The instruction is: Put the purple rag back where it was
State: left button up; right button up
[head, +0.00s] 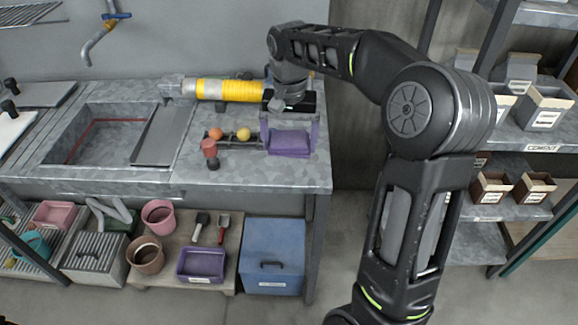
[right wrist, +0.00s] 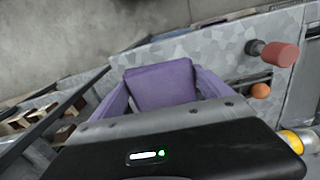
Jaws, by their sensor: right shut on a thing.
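The purple rag (head: 289,143) is a folded, flat-topped bundle at the right end of the grey counter, near its front edge. In the right wrist view the rag (right wrist: 162,86) fills the space between two purplish finger-like sides. My right gripper (head: 290,126) comes down over it from above and is shut on it. I cannot tell whether the rag's underside rests on the counter. My left gripper is not in view.
A yellow cylinder (head: 228,90) lies behind on the counter (head: 265,174). An orange ball (head: 215,133), a yellow ball (head: 243,134) and a red-ended tool (head: 209,149) are left of the rag. A sink (head: 105,135) is farther left. Shelves with boxes stand at the right.

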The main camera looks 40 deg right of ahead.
aim_at(290, 140)
notch_tip(290, 140, down, 4)
jog(key=shift+f, duration=0.1)
jog(key=shift+f, duration=0.1)
jog(key=shift+f, duration=1.8)
jog(key=shift+f, duration=0.15)
jog(key=o, duration=1.1)
notch_tip(290, 140, up, 12)
jog(key=shift+r, duration=0.2)
